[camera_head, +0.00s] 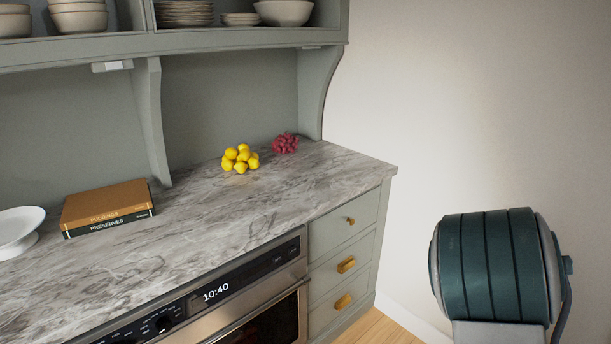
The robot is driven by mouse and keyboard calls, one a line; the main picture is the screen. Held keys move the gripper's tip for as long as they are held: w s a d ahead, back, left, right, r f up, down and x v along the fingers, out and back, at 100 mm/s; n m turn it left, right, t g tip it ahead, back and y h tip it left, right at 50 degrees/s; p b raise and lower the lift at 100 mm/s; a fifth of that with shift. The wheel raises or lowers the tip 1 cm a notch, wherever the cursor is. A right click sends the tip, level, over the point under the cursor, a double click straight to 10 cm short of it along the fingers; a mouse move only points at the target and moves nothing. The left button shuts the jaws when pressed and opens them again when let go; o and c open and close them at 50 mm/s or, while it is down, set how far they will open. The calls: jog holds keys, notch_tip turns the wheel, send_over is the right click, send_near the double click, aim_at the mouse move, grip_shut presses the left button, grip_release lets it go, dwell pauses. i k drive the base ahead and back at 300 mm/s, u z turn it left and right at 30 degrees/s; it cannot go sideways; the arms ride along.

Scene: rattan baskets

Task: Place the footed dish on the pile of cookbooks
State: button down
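The footed dish (18,226) is white and shallow on a low foot. It stands upright on the marble counter at the left edge of the head view, partly cut off by the frame. The pile of cookbooks (107,206) lies flat on the counter just right of the dish, apart from it. An orange-brown book lies on top of a dark green one whose spine reads "PRESERVES". The top of the pile is bare. My gripper is not in view; only a dark green banded part of my arm shows at the lower right.
Yellow lemons (240,158) and red grapes (285,143) sit at the back of the marble counter (250,205). A shelf with bowls (284,12) and plates hangs above, with a bracket (155,122) behind the books. An oven (250,310) and drawers are below. The counter's front middle is clear.

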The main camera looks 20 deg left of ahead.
aim_at(108, 197)
jog(key=k, duration=0.6)
jog(key=u, duration=1.45)
